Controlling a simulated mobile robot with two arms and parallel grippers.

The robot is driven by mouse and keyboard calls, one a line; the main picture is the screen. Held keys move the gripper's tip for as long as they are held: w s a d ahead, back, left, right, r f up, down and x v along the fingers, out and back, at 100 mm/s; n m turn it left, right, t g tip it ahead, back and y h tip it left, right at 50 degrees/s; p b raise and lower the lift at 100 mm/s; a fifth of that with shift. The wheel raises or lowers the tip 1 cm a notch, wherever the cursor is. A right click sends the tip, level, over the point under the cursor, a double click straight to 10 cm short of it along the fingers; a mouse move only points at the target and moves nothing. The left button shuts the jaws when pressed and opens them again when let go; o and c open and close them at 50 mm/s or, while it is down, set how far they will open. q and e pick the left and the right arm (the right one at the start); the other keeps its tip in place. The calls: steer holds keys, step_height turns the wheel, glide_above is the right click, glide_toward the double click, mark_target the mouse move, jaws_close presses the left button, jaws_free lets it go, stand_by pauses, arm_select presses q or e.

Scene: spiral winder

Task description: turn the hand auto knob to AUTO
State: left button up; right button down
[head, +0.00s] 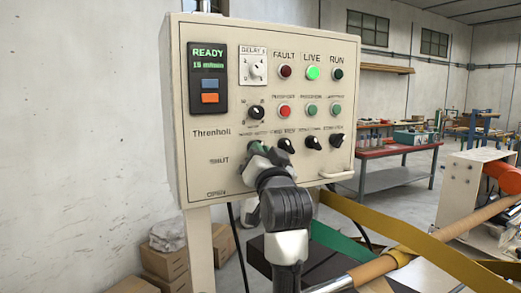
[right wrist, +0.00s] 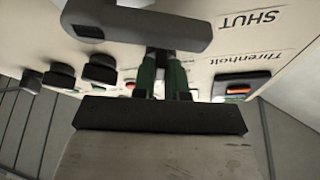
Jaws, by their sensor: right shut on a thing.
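The panel (head: 200,110) is a cream box with lamps, buttons and knobs. My right gripper (head: 259,150) is at the left end of its lower row of black knobs. Its green fingers also show in the right wrist view (right wrist: 165,68), close together at the panel. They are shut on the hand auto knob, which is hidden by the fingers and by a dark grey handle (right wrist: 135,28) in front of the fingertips. I cannot tell which way the knob points. My left gripper is not in view.
Three more black knobs (head: 310,142) sit close to the right of my gripper. A pale handle (head: 337,174) sticks out at the lower right. The green LIVE lamp (head: 313,73) is lit. The display (head: 208,57) reads READY. A yellow band (head: 375,225) runs below the panel.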

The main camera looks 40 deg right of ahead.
steer(key=shift+r+m+g+h+p, duration=0.1)
steer(key=shift+m+g+h+p, duration=0.45)
steer(key=shift+m, duration=1.35)
steer(key=c, duration=1.2)
jaws_free()
steer(key=shift+o, duration=0.2)
steer(key=b+v, duration=0.3)
steer(key=v, duration=0.8)
